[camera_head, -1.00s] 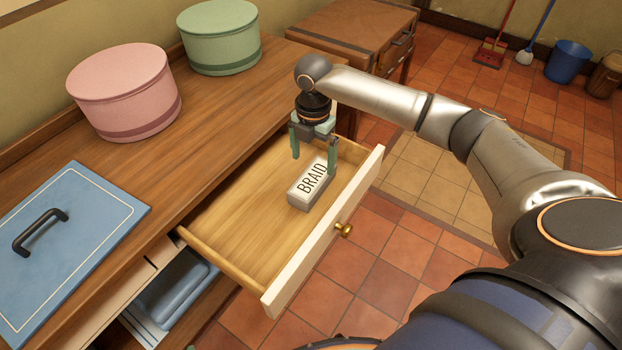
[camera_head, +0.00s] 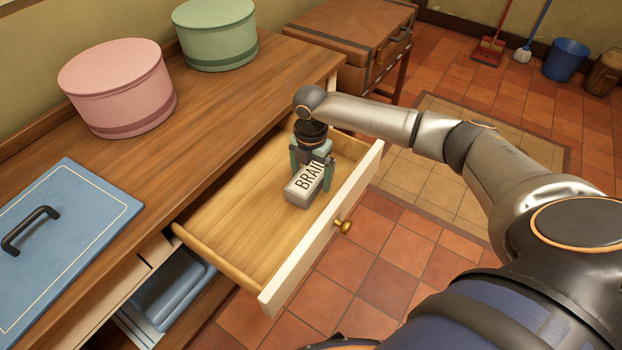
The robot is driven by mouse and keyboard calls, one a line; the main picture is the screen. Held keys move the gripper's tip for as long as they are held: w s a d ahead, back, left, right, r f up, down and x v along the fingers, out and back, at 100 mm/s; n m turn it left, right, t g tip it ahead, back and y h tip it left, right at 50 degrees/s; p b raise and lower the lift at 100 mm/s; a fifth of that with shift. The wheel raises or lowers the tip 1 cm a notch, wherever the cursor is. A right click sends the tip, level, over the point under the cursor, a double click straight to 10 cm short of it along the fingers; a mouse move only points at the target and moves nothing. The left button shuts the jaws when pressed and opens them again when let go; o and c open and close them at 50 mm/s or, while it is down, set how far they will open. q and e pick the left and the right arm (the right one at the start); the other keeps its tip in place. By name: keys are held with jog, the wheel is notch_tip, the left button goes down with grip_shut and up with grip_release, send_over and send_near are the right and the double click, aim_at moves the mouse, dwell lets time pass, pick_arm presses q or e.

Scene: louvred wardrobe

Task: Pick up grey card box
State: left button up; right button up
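The grey card box (camera_head: 305,188) has a white top marked "BRAID", partly covered by my gripper. It lies in the open drawer (camera_head: 235,225), near the drawer's right end. My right gripper (camera_head: 310,181) points down into the drawer at the far end of the box. Its green fingers stand apart, one on the left and one on the right of the box. I cannot tell whether they touch it. My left gripper is not in view.
The drawer's front panel (camera_head: 320,240) with a brass knob (camera_head: 343,226) stands close to the box. On the wooden top are a pink round box (camera_head: 118,90), a green round box (camera_head: 215,35) and a blue panel with a black handle (camera_head: 65,250). Tiled floor lies beyond.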

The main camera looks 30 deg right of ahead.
jog(key=c, duration=1.2)
jog(key=shift+r, duration=0.1)
